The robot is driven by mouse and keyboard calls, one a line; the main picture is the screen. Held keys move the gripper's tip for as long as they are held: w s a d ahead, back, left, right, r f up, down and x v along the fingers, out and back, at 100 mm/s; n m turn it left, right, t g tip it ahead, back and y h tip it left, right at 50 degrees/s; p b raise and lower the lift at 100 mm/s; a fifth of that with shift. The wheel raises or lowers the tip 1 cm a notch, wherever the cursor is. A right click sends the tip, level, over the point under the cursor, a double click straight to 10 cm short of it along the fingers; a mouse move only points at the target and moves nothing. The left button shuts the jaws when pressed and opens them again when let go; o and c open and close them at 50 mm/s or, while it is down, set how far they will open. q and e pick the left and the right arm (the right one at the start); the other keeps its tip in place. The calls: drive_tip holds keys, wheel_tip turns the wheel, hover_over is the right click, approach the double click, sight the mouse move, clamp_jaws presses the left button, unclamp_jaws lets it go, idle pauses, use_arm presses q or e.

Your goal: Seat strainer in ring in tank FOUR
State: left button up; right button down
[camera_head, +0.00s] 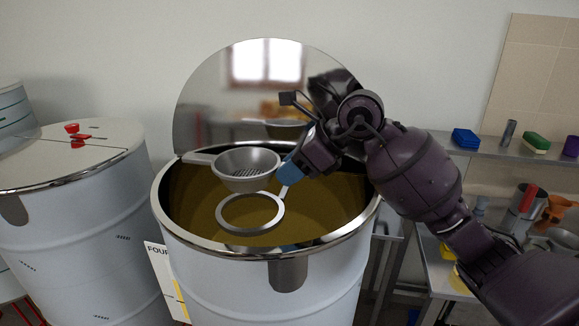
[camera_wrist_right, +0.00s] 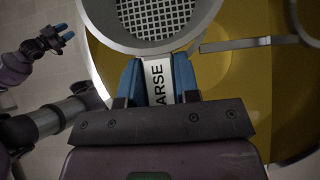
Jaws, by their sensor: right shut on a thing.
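The strainer (camera_head: 248,172) is a grey metal bowl with a perforated bottom. My right gripper (camera_head: 289,172) is shut on its flat handle, lettered "ARSE" in the right wrist view (camera_wrist_right: 160,85). It holds the bowl above the flat grey ring (camera_head: 222,214), apart from it and slightly left of its centre in the head view. The ring is inside the open tank FOUR (camera_head: 220,280), over brownish-yellow liquid; part of a curved ring edge shows in the right wrist view (camera_wrist_right: 298,22). My left gripper (camera_wrist_right: 66,32) shows small in the right wrist view, blue fingertips slightly apart, away from the strainer.
The tank's round lid (camera_head: 205,105) stands upright behind the opening. A closed tank (camera_head: 60,215) with red fittings on its lid stands at the left. Shelves (camera_head: 490,150) with sponges and small containers are at the right. A grey bar (camera_wrist_right: 235,45) shows near the strainer.

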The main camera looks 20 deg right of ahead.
sight(284, 214)
use_arm(q)
drive_tip(key=shift+f, duration=0.15)
use_arm(e)
drive_tip(key=shift+f+b, duration=0.15)
drive_tip(key=shift+b, duration=0.45)
use_arm(q)
drive_tip(key=f+b, duration=0.1)
drive_tip(key=w+f+b, duration=0.1)
drive_tip(key=b, duration=0.1)
drive_tip(key=f+b, duration=0.1)
drive_tip(key=shift+w+d+f+b, duration=0.15)
drive_tip(key=shift+w+f+b, duration=0.15)
drive_tip(key=shift+f, duration=0.05)
use_arm(e)
wheel_tip(284, 214, down, 6)
drive_tip(key=shift+w+r, duration=0.1)
drive_tip(key=shift+r, duration=0.1)
use_arm(q)
drive_tip(key=shift+r, duration=0.1)
drive_tip(key=shift+s+f+b, duration=0.1)
drive_tip(key=shift+f+b, duration=0.4)
drive_tip(key=shift+f, duration=0.2)
idle(1.0)
